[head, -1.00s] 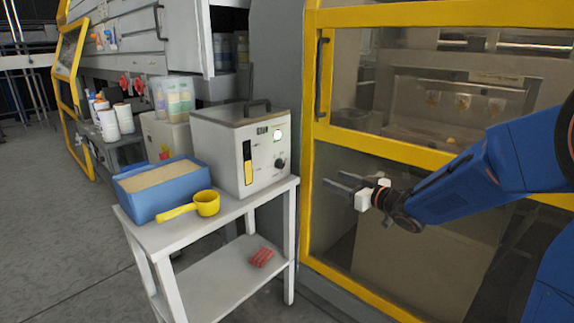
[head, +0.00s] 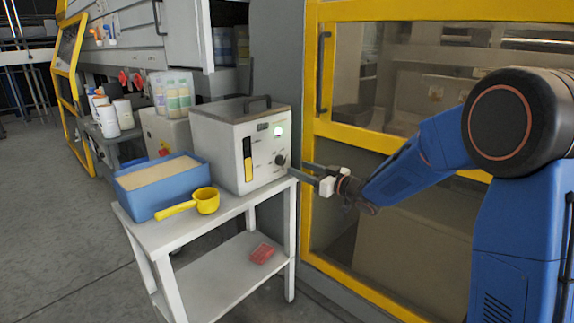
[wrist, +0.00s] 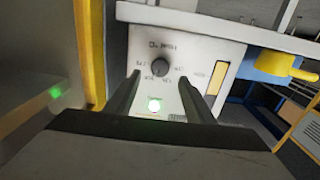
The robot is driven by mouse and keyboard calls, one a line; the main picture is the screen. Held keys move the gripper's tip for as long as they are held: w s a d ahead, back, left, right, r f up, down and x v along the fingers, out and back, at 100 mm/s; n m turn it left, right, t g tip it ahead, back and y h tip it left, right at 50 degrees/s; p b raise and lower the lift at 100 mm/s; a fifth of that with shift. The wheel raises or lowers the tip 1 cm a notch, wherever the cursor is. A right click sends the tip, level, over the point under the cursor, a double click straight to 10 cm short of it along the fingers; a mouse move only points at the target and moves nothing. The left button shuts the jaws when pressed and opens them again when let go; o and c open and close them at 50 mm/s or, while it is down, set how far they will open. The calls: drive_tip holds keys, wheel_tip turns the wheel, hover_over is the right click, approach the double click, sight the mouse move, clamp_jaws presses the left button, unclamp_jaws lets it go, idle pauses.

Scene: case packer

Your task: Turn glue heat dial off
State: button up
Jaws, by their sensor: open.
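The glue unit (head: 225,150) is a light grey box with a top handle on a small white table. Its black heat dial (head: 281,160) sits low on the right of the front panel. In the wrist view the dial (wrist: 160,67) appears beyond my fingertips, between their lines, with a pointer I cannot read clearly. My gripper (head: 303,173) is open and empty, just right of the dial. In the wrist view its two fingers (wrist: 158,82) point toward the panel, apart from the dial.
A blue bin (head: 160,200) of pale granules and a yellow scoop (head: 207,201) share the white table (head: 229,213) with the unit. A yellow-framed machine door (head: 311,110) stands close on the right. A red item (head: 262,253) lies on the lower shelf.

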sight(283, 162)
drive_tip(key=shift+x, duration=3.6)
drive_tip(key=c, duration=1.1)
